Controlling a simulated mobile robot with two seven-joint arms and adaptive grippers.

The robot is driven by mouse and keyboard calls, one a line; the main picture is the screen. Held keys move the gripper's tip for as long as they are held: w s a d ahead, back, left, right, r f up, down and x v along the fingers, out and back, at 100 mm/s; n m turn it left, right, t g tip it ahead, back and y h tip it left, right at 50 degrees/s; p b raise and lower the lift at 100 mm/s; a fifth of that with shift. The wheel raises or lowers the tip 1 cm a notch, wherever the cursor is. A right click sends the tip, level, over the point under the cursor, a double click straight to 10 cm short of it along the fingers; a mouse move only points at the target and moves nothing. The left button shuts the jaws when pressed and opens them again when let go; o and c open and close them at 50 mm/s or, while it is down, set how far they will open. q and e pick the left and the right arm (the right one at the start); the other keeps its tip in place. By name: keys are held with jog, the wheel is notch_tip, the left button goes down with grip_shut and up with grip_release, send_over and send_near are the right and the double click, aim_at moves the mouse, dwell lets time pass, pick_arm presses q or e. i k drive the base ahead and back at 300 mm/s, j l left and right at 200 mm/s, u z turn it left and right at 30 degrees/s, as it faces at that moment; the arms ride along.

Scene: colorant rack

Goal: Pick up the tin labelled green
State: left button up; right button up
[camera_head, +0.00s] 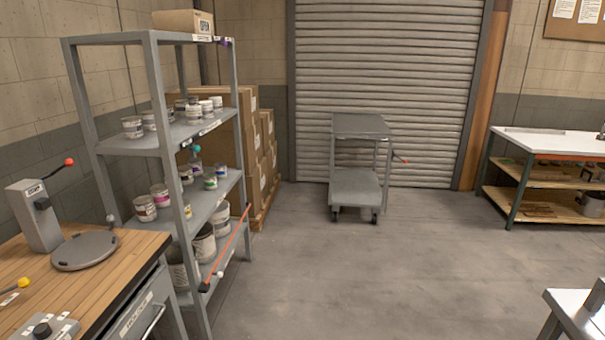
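A small tin with a green band (210,181) stands on the middle shelf of the grey metal rack (152,140), near its right end. Its lettering is too small to read. A tin with a purple band (186,175) stands behind and left of it. Two more tins, one with a reddish label (145,208) and one beside it (160,195), stand at the shelf's left end. A rack post stands close to the tins. Neither of my grippers is in view.
A wooden bench (110,272) stands at the front left, close to the rack. A red bar (228,249) slopes across the rack's lower front. A grey cart (355,185) stands by the shutter. The middle floor is clear.

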aim_at(210, 179)
jog(key=i+z, duration=0.2)
jog(key=i, duration=1.3)
jog(key=i+u, duration=0.25)
jog(key=i, duration=0.4)
jog(key=i+l+u, duration=0.25)
jog(key=i, duration=0.4)
jog(key=i+u, duration=0.2)
jog(key=u, duration=0.3)
jog(key=i+u, duration=0.2)
jog(key=u, duration=0.25)
jog(key=i+l+u, duration=0.15)
jog(key=u, duration=0.35)
